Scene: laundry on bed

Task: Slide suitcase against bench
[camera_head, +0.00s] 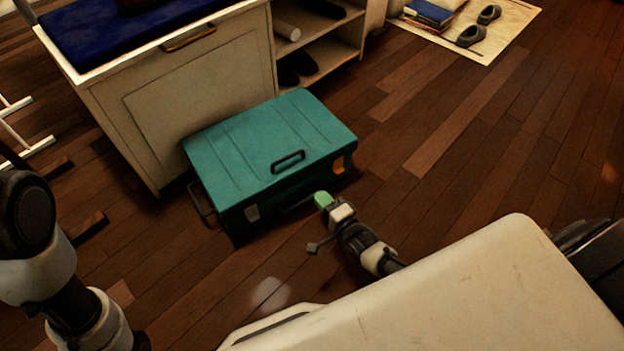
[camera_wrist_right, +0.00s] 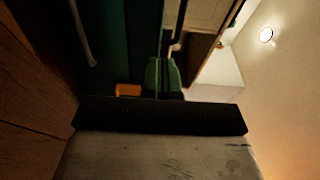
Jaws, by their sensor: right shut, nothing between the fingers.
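The teal suitcase (camera_head: 265,150) lies flat on the wooden floor in the head view, its black handle on top and an orange latch at its right front. Its far side is close to the front of the white bench (camera_head: 175,95); I cannot tell whether they touch. My right gripper (camera_head: 323,200) is shut and empty, with green fingertips at or very near the suitcase's near front side. In the right wrist view the shut green fingers (camera_wrist_right: 164,76) are in front of the dark teal suitcase side (camera_wrist_right: 125,45). My left gripper is out of view; only the left arm shows.
The bench has a blue cushion (camera_head: 110,30) and open shelves (camera_head: 318,45) holding dark shoes and a rolled item. A mat (camera_head: 500,35) with shoes and books lies at the back right. A white rack (camera_head: 20,130) stands at left. Floor right of the suitcase is clear.

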